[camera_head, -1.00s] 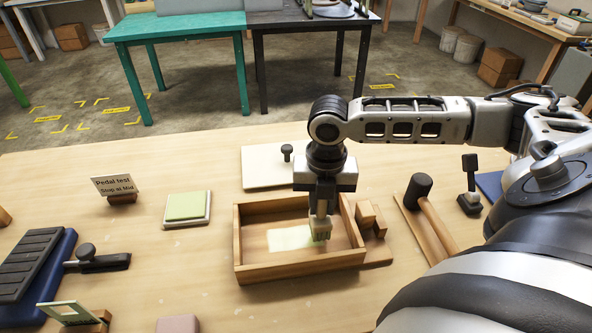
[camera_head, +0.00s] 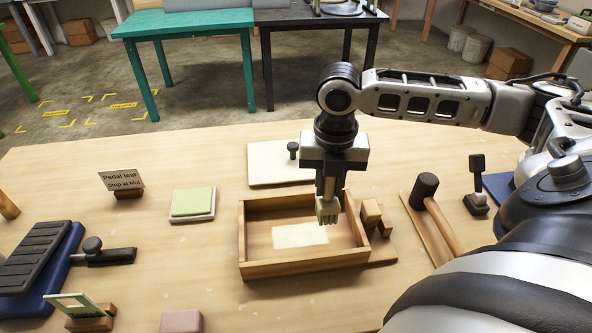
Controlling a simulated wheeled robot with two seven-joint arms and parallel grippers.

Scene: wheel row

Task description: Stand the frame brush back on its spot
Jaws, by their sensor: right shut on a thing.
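The frame brush (camera_head: 327,207) hangs bristles down, with pale green bristles and a light handle partly hidden between the fingers. My right gripper (camera_head: 329,180) is shut on its handle and points down over the wooden tray (camera_head: 302,268). The brush is at the right part of the tray, apparently above its floor. A pale cream rectangle (camera_head: 300,235) lies on the tray floor, left of and below the brush in the picture; it may mark the spot. My left gripper is not in view.
Wooden blocks (camera_head: 372,214) stand close to the tray's right side, with a mallet (camera_head: 438,215) beyond. A cream board with a dark knob (camera_head: 262,170) lies behind the tray. A green pad (camera_head: 192,202) lies to its left. The table's front left has a pedal (camera_head: 38,258).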

